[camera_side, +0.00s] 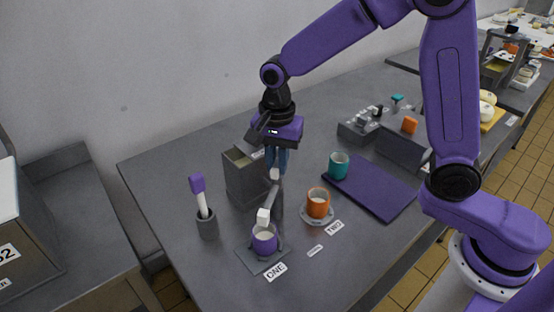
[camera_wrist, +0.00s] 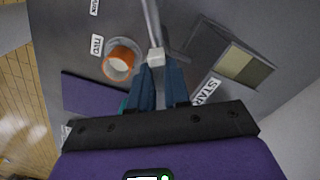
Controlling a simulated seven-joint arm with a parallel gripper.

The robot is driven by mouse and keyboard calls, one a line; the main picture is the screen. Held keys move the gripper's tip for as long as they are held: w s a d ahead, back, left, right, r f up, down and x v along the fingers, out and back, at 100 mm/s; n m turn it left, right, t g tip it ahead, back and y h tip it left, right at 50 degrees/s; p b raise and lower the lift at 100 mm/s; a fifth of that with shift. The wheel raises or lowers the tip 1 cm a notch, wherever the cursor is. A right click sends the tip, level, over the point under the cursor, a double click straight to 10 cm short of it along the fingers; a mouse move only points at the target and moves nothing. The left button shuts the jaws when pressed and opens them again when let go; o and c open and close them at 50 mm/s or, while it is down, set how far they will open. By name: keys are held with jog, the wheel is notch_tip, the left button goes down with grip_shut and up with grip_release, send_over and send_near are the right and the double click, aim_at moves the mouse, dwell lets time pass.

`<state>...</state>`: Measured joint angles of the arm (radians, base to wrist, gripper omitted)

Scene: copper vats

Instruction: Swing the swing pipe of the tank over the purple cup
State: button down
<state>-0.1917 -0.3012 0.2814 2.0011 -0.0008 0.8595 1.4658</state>
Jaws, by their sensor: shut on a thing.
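The purple cup (camera_side: 264,241), with pale contents, stands on a grey base by the label ONE in the side view; it is not in the wrist view. The grey tank (camera_side: 244,182) stands behind it and also shows in the wrist view (camera_wrist: 218,60). The thin grey swing pipe (camera_side: 271,200) has a white block at each end. Its near block (camera_side: 263,215) appears right above the back rim of the purple cup; exact alignment is unclear. My gripper (camera_side: 276,168) points down and is shut on the pipe's other white block (camera_wrist: 157,57), beside the tank.
An orange cup (camera_side: 318,203) stands on a round base by the label TWO. A teal cup (camera_side: 338,166) stands at a purple mat (camera_side: 375,190). A grey holder (camera_side: 207,225) with a purple-topped tool is left of the cup. The table front is clear.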

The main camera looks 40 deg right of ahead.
jog(key=c, duration=1.1)
grip_release()
notch_tip(320, 180, up, 18)
jog(key=shift+f, duration=0.25)
jog(key=s+d+f+n, duration=0.4)
jog(key=s+n, duration=0.4)
jog(key=s+d+f+n, duration=0.4)
jog(key=s+f+n, duration=0.1)
jog(key=s+n, duration=0.3)
jog(key=s+d+f+n, duration=0.4)
jog(key=s+n, duration=0.3)
jog(key=s, duration=0.2)
jog(key=shift+s+d+f+n, duration=0.35)
jog(key=shift+f+n, duration=0.05)
jog(key=shift+f, duration=0.25)
